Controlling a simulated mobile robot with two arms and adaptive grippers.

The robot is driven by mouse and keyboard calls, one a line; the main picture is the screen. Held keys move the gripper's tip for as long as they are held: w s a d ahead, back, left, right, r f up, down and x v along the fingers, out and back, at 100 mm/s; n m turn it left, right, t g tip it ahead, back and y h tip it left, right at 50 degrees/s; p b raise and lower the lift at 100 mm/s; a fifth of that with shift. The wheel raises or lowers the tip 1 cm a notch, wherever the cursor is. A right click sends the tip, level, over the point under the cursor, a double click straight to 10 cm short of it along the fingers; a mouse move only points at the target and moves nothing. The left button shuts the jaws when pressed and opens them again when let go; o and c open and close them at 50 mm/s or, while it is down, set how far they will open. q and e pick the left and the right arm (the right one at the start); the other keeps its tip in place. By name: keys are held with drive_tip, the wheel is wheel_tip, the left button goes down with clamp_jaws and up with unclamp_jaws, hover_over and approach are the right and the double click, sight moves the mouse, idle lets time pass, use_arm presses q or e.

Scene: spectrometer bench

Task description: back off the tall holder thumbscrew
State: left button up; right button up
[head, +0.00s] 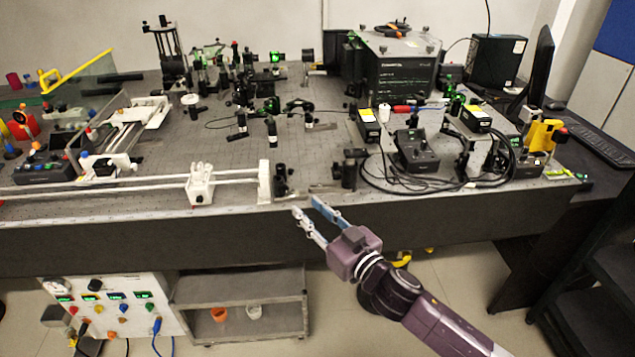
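My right gripper (305,205) is at the bench's front edge, with its two fingers apart and nothing between them. My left gripper does not show. Small black holders stand close beyond the fingertips: one (281,180) beside the white rail end and one (349,172) to the right. A tall black post holder (165,48) stands at the back left, far from the gripper. A thumbscrew is too small to make out on any of these, and I cannot tell which holder is the task's tall one.
The optical bench (230,165) has free surface in its middle. A white rail with a carriage (200,184) runs along the front left. Black cables (390,180) loop at the right. A grey cart (245,300) and a control panel (110,305) stand below.

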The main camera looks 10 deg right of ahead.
sight(286, 190)
drive_tip(key=x, duration=0.6)
drive_tip(key=shift+w+a+r+p, duration=0.1)
drive_tip(key=shift+a+r+p, duration=0.2)
drive_tip(key=shift+a+r, duration=0.15)
drive_tip(key=shift+w+a+f, duration=0.1)
drive_tip(key=shift+w+a, duration=0.25)
drive_tip(key=shift+w, duration=0.2)
clamp_jaws()
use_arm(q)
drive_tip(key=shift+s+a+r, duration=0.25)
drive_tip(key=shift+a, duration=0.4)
